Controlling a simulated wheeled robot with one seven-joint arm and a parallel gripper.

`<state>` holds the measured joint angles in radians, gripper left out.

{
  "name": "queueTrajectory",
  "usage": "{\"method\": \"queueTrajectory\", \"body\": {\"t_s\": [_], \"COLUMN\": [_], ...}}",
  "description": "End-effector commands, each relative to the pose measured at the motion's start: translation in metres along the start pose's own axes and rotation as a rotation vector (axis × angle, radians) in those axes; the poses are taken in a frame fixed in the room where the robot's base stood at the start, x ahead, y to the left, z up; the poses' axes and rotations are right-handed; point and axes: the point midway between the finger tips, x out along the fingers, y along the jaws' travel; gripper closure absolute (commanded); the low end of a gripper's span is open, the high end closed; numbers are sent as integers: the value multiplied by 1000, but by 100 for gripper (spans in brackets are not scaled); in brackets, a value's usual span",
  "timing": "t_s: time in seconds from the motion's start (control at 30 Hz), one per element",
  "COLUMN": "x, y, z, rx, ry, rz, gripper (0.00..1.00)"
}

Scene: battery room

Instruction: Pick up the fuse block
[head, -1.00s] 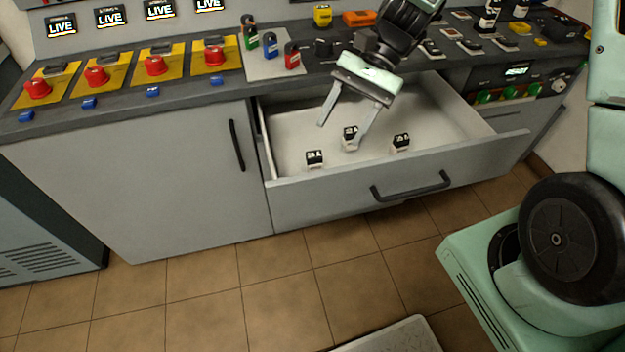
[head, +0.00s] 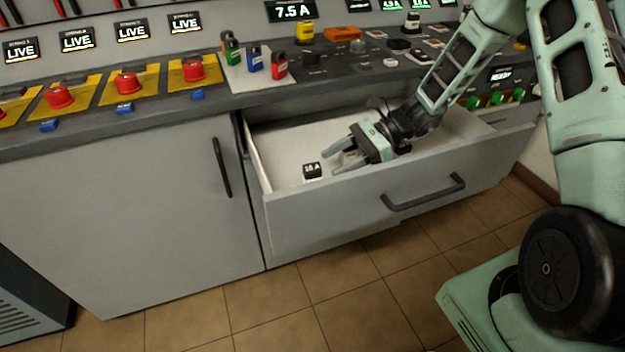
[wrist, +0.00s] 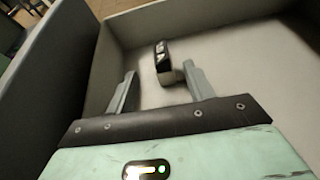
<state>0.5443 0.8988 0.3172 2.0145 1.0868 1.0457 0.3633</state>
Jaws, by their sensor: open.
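A small black-and-white fuse block (head: 312,171) with a printed label stands in the open drawer (head: 285,150), close behind its front wall. My gripper (head: 332,160) is down inside the drawer, lying nearly level and pointing left at this block. It is open and empty. In the head view the block is just left of the fingertips. In the wrist view the block (wrist: 161,50) sits just ahead of the open fingers (wrist: 160,78), nearer the right fingertip. Whether it touches that finger I cannot tell. The other fuse blocks are hidden behind my gripper and arm.
The drawer's front wall (head: 350,207) with its dark handle (head: 423,191) rises close beside my gripper. The counter above holds green, blue and red padlocks (head: 254,60) and red knobs on yellow plates (head: 128,82). The drawer floor behind my gripper looks clear.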

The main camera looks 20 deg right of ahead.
Motion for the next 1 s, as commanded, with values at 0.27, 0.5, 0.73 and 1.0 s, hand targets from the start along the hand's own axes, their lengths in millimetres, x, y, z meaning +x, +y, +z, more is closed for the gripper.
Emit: {"method": "queueTrajectory", "body": {"t_s": [0.27,0.5,0.73,1.0], "x": [30,60,82,82], "y": [0,-2,-3,-3], "z": [0,1,2,2], "rx": [0,0,0,0], "ry": [1,1,1,1], "rz": [1,5,1,1], "gripper": [47,47,47,58]}}
